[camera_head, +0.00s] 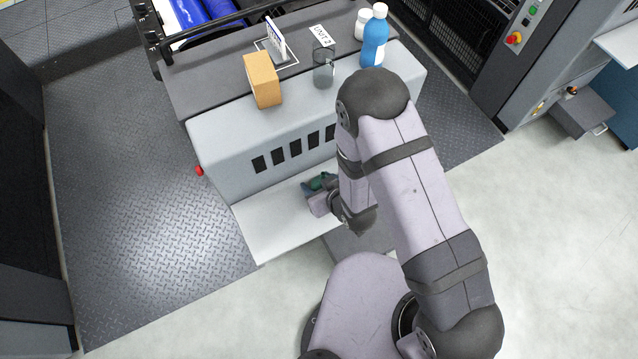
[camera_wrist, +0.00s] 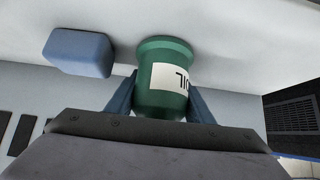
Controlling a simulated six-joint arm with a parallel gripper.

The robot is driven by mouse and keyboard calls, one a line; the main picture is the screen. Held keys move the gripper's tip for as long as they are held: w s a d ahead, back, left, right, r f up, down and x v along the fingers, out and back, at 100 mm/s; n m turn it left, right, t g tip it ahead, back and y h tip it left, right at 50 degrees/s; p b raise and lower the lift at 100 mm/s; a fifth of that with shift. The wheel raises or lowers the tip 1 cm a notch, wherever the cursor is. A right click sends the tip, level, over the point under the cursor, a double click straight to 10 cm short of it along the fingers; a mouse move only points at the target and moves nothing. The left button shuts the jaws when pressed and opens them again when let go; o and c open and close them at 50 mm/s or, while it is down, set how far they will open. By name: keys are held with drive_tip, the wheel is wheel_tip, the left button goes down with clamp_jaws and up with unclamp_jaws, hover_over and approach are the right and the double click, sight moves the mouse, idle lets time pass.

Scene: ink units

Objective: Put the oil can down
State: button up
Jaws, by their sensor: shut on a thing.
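The oil can is a green cylinder with a white label; in the wrist view (camera_wrist: 162,52) its lettering appears upside down. My gripper (camera_wrist: 161,97) has one blue-grey finger on each side of the can and is shut on it. In the head view a little of the green can (camera_head: 322,181) shows beside my gripper (camera_head: 319,196), low in front of the grey machine, over the pale shelf (camera_head: 262,228). The rest is hidden by my gripper and arm. I cannot tell whether the can touches the shelf.
A blue block (camera_wrist: 80,52) lies near the can on the pale surface. On the machine's top stand a tan box (camera_head: 263,80), a grey cup (camera_head: 323,68), a blue bottle (camera_head: 375,38) and a small sign (camera_head: 275,38). The shelf's left part is clear.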

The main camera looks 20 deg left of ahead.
drive_tip(key=shift+r+b, duration=0.65)
drive_tip(key=shift+r, duration=4.35)
drive_tip(key=w+d+r+m+t+h, duration=0.1)
drive_tip(key=w+d+r+m+h, duration=0.1)
drive_tip(key=w+d+r, duration=0.55)
drive_tip(key=w+d+r+m+t+h+b, duration=0.1)
drive_tip(key=w+d+r+m, duration=0.3)
drive_tip(key=w, duration=0.6)
drive_tip(key=w+d+r+m+h, duration=0.1)
drive_tip(key=w+d+r+h, duration=0.1)
drive_tip(key=w+d+r, duration=0.55)
drive_tip(key=w+a+r+n+y+b, duration=0.25)
drive_tip(key=w+a+r, duration=0.25)
drive_tip(key=w+a, duration=0.8)
drive_tip(key=s+a+f+n+g+y+p, duration=0.1)
drive_tip(key=s+a+n+g+y+p, duration=0.3)
drive_tip(key=a, duration=1.4)
drive_tip(key=shift+s+f+n+t+h, duration=0.1)
drive_tip(key=shift+s+f+t+h, duration=0.25)
drive_tip(key=shift+f, duration=1.35)
drive_tip(key=shift+s+f+n+t+h, duration=0.15)
drive_tip(key=shift+s+f+t, duration=0.2)
drive_tip(key=shift+f, duration=1.4)
drive_tip(key=shift+s+f+t+h, duration=0.3)
drive_tip(key=shift+s+f, duration=0.15)
drive_tip(key=shift+f, duration=1.25)
